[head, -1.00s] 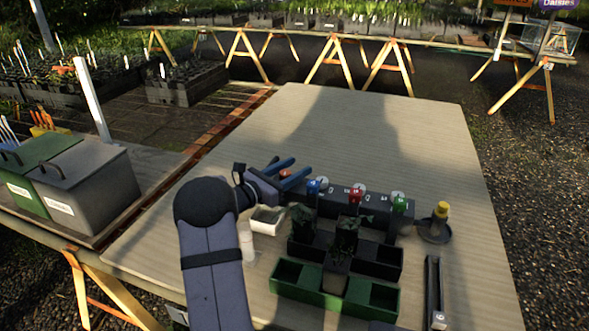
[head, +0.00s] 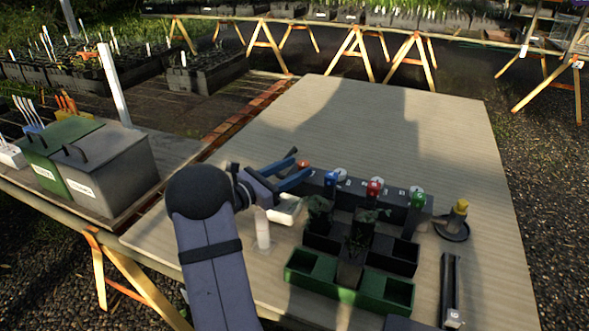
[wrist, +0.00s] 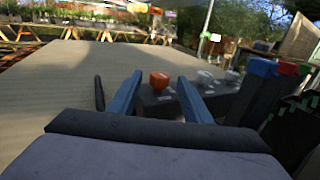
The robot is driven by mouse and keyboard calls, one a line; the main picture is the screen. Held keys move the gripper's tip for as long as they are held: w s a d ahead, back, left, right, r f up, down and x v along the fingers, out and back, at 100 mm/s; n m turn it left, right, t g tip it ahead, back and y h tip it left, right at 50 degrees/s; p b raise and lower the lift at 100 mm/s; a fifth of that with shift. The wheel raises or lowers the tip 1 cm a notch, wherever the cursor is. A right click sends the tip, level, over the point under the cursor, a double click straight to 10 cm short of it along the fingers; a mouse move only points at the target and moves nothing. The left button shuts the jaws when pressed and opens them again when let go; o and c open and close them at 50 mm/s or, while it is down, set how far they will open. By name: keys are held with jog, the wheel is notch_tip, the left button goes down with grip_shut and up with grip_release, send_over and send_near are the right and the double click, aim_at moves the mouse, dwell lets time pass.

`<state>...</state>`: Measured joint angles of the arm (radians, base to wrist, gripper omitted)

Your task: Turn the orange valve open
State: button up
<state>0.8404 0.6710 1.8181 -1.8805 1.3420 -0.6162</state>
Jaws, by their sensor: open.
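The orange valve (head: 303,163) sits at the left end of a dark valve block (head: 358,188), partly hidden by my gripper in the head view. In the wrist view the orange valve (wrist: 159,80) shows whole, upright between and ahead of the blue fingers. My gripper (head: 301,163) is open and empty, with one finger on each side of the valve as seen. I cannot tell whether a finger touches it. It also shows in the wrist view (wrist: 160,79).
Blue (head: 331,177), red (head: 374,186) and green (head: 417,199) valves stand along the block to the right. A yellow-topped post (head: 460,207) stands right. The back of the table is clear.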

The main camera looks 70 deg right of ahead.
jog(key=v, duration=0.5)
jog(key=shift+d+f, duration=0.1)
jog(key=shift+f, duration=0.15)
jog(key=shift+w+a, duration=0.15)
jog(key=shift+a, duration=0.25)
jog(key=shift+x, duration=3.75)
jog(key=shift+a, duration=0.1)
jog(key=c, duration=1.1)
jog(key=shift+o, duration=0.2)
